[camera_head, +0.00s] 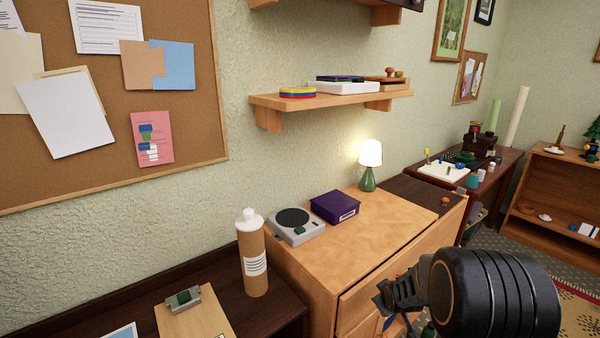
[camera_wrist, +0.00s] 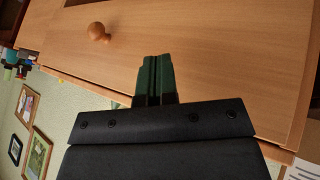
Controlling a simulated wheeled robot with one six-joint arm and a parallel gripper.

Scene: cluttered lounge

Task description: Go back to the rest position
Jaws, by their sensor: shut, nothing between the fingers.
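My gripper (camera_head: 382,300) is low in the head view, in front of the light wooden dresser (camera_head: 400,225), with my dark arm behind it at the right. In the wrist view my gripper (camera_wrist: 155,62) shows two dark green fingers pressed together with nothing between them. A wooden front panel (camera_wrist: 225,50) with a round wooden knob (camera_wrist: 98,32) fills much of that view. The knob is to the left of the fingertips and apart from them. Whether the fingertips touch the panel cannot be told.
On the dresser are a grey scale-like device (camera_head: 296,227), a purple box (camera_head: 335,207) and a lit lamp (camera_head: 370,165). A brown bottle (camera_head: 252,255) stands on the dark table (camera_head: 285,308) at left. A shelf (camera_head: 335,101) hangs above. Patterned floor shows at right.

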